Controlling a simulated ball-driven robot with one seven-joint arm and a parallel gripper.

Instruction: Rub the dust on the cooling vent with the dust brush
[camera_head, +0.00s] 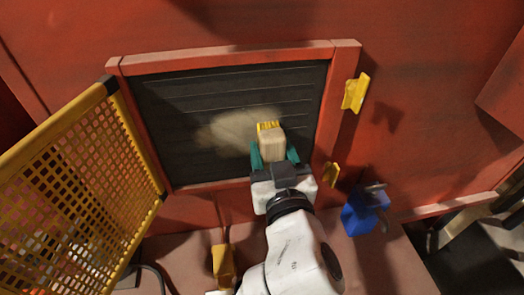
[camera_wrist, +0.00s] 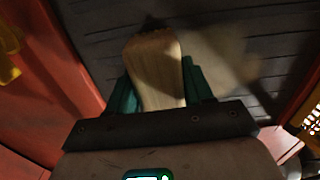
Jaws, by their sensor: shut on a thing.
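The cooling vent (camera_head: 185,93) is a dark slatted panel in a red frame. A pale tan dust patch (camera_head: 225,128) lies across its middle. My gripper (camera_head: 273,158) is shut on the dust brush (camera_head: 271,143), which has a light wooden handle and yellow bristles. The bristle end is at the right part of the dust patch; whether it touches the slats I cannot tell. In the wrist view the brush handle (camera_wrist: 156,70) sits between the green fingers, and the dust (camera_wrist: 215,55) shows beside it. The bristles are mostly hidden there.
A yellow mesh guard (camera_head: 75,185) stands open at the left of the vent. Yellow clips (camera_head: 354,93) are on the right of the frame. A blue block (camera_head: 365,210) with pegs sits at lower right. A yellow piece (camera_head: 222,265) is below the vent.

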